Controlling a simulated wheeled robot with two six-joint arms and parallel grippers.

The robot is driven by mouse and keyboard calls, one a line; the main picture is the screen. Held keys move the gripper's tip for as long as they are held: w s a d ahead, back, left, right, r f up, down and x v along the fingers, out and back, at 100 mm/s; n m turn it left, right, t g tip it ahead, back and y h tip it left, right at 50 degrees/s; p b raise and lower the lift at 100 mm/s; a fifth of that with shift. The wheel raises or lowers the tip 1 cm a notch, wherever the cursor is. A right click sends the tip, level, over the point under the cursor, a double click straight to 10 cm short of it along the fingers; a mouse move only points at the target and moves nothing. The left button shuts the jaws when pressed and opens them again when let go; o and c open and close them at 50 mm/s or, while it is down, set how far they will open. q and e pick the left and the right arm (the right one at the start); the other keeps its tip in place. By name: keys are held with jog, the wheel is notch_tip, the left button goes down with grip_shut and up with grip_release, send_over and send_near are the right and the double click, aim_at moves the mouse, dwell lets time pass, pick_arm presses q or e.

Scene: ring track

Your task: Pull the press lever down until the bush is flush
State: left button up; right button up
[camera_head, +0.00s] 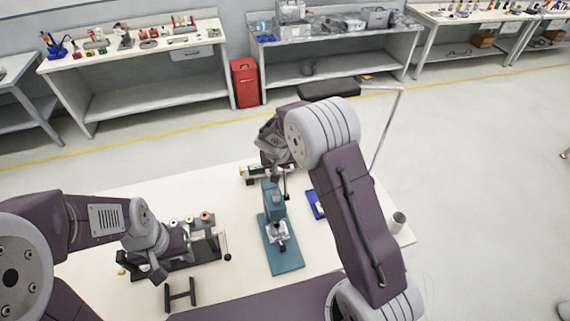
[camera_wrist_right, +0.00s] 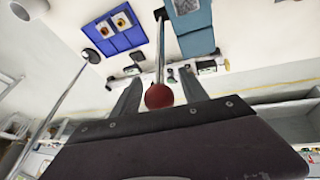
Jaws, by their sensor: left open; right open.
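The teal press (camera_head: 272,205) stands on its teal base plate (camera_head: 285,259) in the middle of the table; it also shows in the right wrist view (camera_wrist_right: 190,22). Its lever (camera_wrist_right: 160,50) is a thin rod with a dark red ball knob (camera_wrist_right: 158,95). My right gripper (camera_wrist_right: 160,92) is open, with the knob appearing between its fingers; contact cannot be told. In the head view, my right arm partly covers the gripper and lever. The bush's seating in the press is too small to tell. My left gripper (camera_head: 158,270) is open at the left of the table.
A blue tray (camera_wrist_right: 112,40) with small ringed parts lies beside the press. A grey cup (camera_head: 398,222) stands near the table's right edge. A dark rack (camera_head: 205,250) with several small parts and a dark H-shaped stand (camera_head: 180,294) are near my left gripper.

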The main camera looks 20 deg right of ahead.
jog(key=shift+s+a+r, duration=0.1)
jog(key=shift+s+r, duration=0.05)
jog(key=shift+s, duration=0.25)
jog(key=shift+c, duration=0.6)
jog(key=shift+w, duration=0.15)
grip_shut()
jog(key=shift+w, duration=0.1)
